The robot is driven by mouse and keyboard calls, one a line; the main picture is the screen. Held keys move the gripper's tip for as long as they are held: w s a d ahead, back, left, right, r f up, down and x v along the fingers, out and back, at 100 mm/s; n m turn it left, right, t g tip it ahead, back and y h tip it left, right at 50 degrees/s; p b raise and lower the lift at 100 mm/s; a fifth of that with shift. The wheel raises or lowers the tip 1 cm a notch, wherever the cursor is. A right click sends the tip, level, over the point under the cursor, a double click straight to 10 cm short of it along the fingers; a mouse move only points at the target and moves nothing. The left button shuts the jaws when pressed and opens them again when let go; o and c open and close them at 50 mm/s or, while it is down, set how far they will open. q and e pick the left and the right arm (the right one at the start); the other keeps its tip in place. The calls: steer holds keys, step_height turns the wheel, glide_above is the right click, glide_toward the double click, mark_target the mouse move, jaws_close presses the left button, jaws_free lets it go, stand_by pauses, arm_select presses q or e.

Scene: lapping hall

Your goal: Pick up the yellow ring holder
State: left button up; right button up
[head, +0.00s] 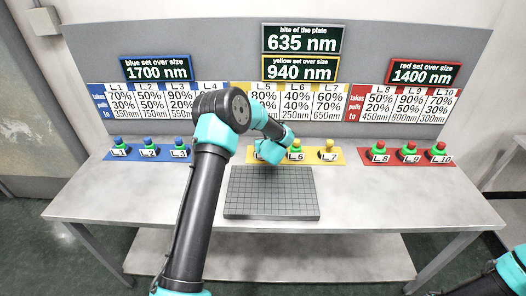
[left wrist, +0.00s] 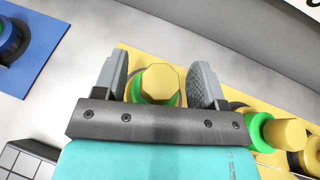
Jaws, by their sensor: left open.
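My left gripper (head: 267,157) is over the left end of the yellow strip (head: 340,160) in the head view, hiding most of what stands there. In the left wrist view the open left gripper (left wrist: 160,82) has one finger on each side of a yellow-topped holder (left wrist: 157,80) with a green ring, with gaps showing. A second yellow-topped holder (left wrist: 284,131) with a green ring stands to its right; it is the L.6 holder (head: 296,144) in the head view. The L.7 holder (head: 329,145) has a yellow top and no green ring that I can make out.
Blue-topped holders stand on the blue strip (head: 133,156) at left, red-topped ones on the red strip (head: 432,161) at right. A dark gridded plate (head: 270,190) lies in front. Sign boards (head: 300,68) line the back panel. The table is clear at both front sides.

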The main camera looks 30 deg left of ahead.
arm_select(q)
steer(key=shift+c, duration=0.2)
steer(key=c, duration=1.1)
steer(key=shift+r, duration=0.1)
steer(key=shift+r, duration=0.6)
steer(key=shift+s+d+r, duration=0.1)
steer(key=shift+s+r, duration=0.1)
steer(key=shift+r, duration=0.35)
steer(key=shift+s+d+r, duration=0.1)
steer(key=shift+s+r, duration=0.05)
steer(key=shift+r, duration=0.4)
steer(key=s+d, duration=0.2)
steer(key=s, duration=0.2)
steer(key=s+d+r, duration=0.1)
steer(key=s+d, duration=0.2)
steer(key=s, duration=0.1)
steer(key=s+d, duration=0.3)
steer(key=s, duration=0.2)
steer(key=shift+r, duration=0.2)
